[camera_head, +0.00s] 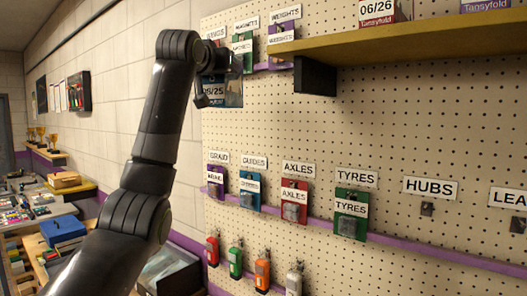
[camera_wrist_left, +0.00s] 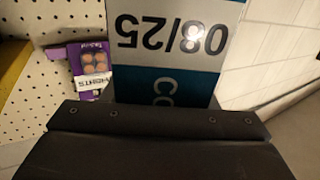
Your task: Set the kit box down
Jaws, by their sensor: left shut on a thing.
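The kit box (camera_head: 232,94) is in my left gripper (camera_head: 210,88), up in front of the left part of the pegboard in the head view. In the left wrist view the box (camera_wrist_left: 172,38) shows a white label reading 08/25 upside down over a teal and dark blue face. My left gripper is shut on it, and the dark gripper body hides its near end. I cannot tell whether the box touches the board. My right gripper is not in view.
A wooden shelf (camera_head: 420,42) juts from the board at the upper right. A box marked 06/26 (camera_head: 384,12) stands on it. Labelled packets hang on the pegboard (camera_head: 400,130), one of them a purple packet (camera_wrist_left: 92,62) beside the held box. A cluttered bench (camera_head: 40,215) stands at the left.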

